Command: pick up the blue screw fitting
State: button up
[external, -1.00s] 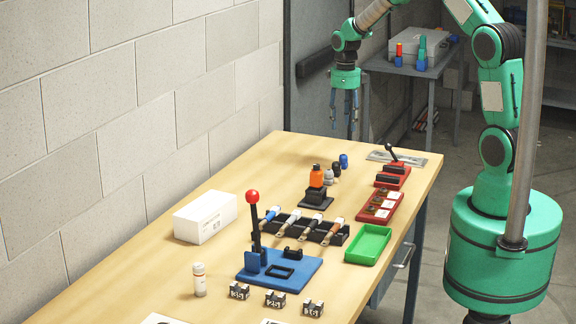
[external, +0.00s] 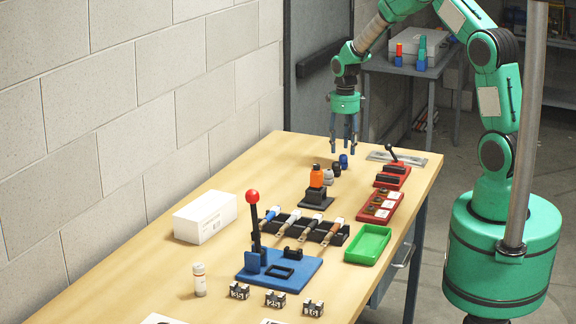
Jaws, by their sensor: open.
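The blue screw fitting (external: 343,161) is a small dark-blue piece standing on the wooden table near its far end. It is at the far end of a short row, with a black fitting (external: 336,170) and a grey fitting (external: 328,177) beside it. My gripper (external: 343,153) is open and points down above the far end of the table. Its fingertips show close to the blue fitting in the picture. I cannot tell how far apart they are in depth. Nothing shows between the fingers.
An orange-topped piece (external: 316,178) on a black stand is just in front of the row. A red tray (external: 379,207), a lever device (external: 392,152) and a green tray (external: 368,245) lie to the right. A blue lever press (external: 300,268) and a white box (external: 205,217) are nearer.

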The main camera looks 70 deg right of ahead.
aim_at(344, 155)
jog(key=shift+f+b, duration=0.7)
jog(key=shift+f, duration=1.9)
jog(key=shift+c, duration=0.5)
jog(key=c, duration=1)
